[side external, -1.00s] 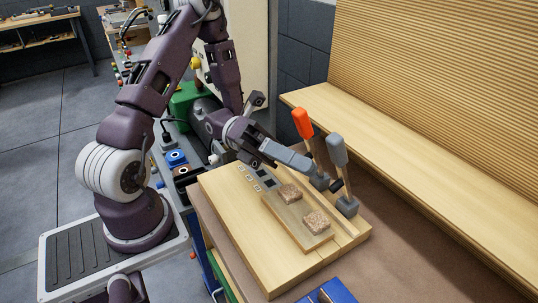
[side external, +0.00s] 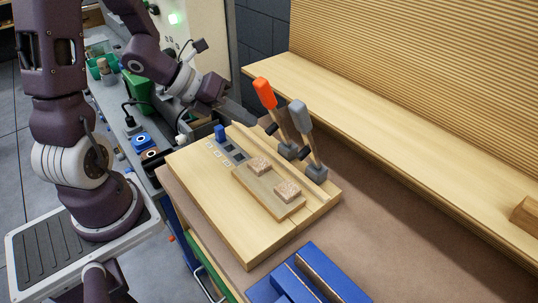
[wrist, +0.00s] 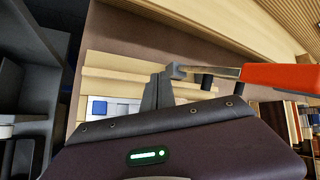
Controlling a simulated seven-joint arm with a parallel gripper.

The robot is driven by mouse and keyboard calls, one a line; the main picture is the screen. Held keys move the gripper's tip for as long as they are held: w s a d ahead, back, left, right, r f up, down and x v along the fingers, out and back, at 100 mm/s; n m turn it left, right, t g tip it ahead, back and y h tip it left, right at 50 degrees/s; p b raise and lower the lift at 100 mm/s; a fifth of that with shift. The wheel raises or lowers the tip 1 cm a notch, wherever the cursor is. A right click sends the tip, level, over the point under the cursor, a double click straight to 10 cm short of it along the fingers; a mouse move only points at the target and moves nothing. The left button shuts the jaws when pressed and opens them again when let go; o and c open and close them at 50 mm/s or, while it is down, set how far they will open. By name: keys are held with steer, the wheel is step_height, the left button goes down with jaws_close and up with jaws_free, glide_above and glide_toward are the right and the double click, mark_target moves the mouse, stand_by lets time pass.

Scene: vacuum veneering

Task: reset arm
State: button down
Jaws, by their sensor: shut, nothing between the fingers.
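My gripper (side external: 222,100) is raised above the far left end of the wooden board (side external: 205,180), clear of it, and holds nothing. In the wrist view its dark fingers (wrist: 158,92) are together. On the board stand two toggle levers, one with an orange handle (side external: 265,93) and one with a grey handle (side external: 300,115). The orange handle also shows at the right of the wrist view (wrist: 280,76), beyond the fingertips. A thin wooden piece (side external: 265,195) lies on the board with two cork-like blocks (side external: 288,190) on it. A small blue piece (side external: 219,133) stands near a row of dark squares.
Blue parts (side external: 305,275) lie at the front of the brown bench top (side external: 385,230). A pale wooden ledge (side external: 400,135) runs behind it. A cluttered side bench with a green object (side external: 138,90) is at the left. A green light (side external: 177,17) shows on a cabinet.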

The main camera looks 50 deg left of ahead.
steer(key=a+r+n+y, duration=0.2)
steer(key=r+n+y, duration=0.25)
steer(key=n, duration=0.25)
steer(key=a+r+n+y, duration=0.3)
steer(key=r+n, duration=0.3)
steer(key=n, duration=0.1)
steer(key=s+d+r+n+g+h, duration=0.1)
steer(key=s+d+n, duration=0.4)
steer(key=s+n, duration=0.3)
steer(key=s+d+n+g+h, duration=0.1)
steer(key=s+d+n+h, duration=0.1)
steer(key=s+d+n, duration=0.4)
steer(key=s+n, duration=0.3)
steer(key=shift+r+g, duration=0.4)
